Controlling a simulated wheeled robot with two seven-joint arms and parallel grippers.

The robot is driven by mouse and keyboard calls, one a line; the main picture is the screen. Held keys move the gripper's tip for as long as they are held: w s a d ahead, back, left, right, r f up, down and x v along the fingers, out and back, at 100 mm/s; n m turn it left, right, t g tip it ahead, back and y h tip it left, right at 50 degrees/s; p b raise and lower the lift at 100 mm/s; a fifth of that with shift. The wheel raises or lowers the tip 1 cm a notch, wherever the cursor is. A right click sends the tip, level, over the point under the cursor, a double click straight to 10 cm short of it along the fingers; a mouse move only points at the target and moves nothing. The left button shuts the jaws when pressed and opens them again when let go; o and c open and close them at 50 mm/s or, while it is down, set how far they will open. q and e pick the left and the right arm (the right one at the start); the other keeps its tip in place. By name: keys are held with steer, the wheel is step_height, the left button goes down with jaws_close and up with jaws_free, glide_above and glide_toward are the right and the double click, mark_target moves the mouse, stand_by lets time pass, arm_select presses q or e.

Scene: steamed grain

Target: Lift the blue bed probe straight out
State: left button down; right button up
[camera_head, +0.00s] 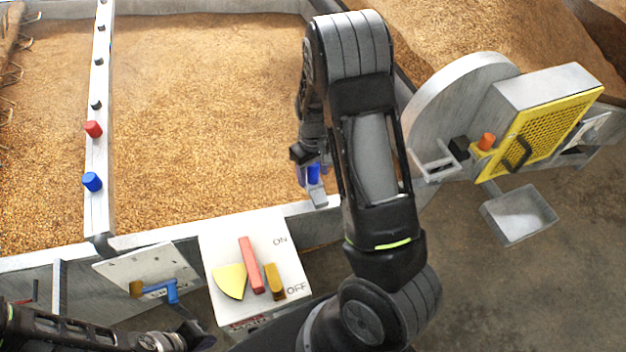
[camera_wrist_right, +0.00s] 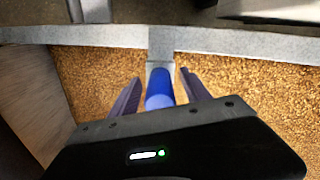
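A blue cylinder (camera_head: 314,172), which looks like the blue bed probe, stands at the right front of the grain bed, partly hidden by my right gripper. In the right wrist view the blue probe (camera_wrist_right: 160,88) lies between the two fingers of my right gripper (camera_wrist_right: 160,80). The fingers are spread, with a visible gap on each side of the probe. My right gripper (camera_head: 312,178) also shows from above in the head view. My left gripper (camera_head: 200,338) is dark and partly cut off at the bottom; its fingers are not clear.
A white rail (camera_head: 98,145) at left carries a red peg (camera_head: 93,129), a blue peg (camera_head: 92,181) and dark pegs. An ON/OFF panel (camera_head: 215,240) with a red lever stands in front. A yellow-grilled machine (camera_head: 545,125) and an empty metal tray (camera_head: 520,214) are at right.

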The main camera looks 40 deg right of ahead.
jaws_close()
stand_by(0.4)
stand_by(0.4)
step_height(320, 180, up, 28)
steer(key=p, duration=0.3)
stand_by(0.4)
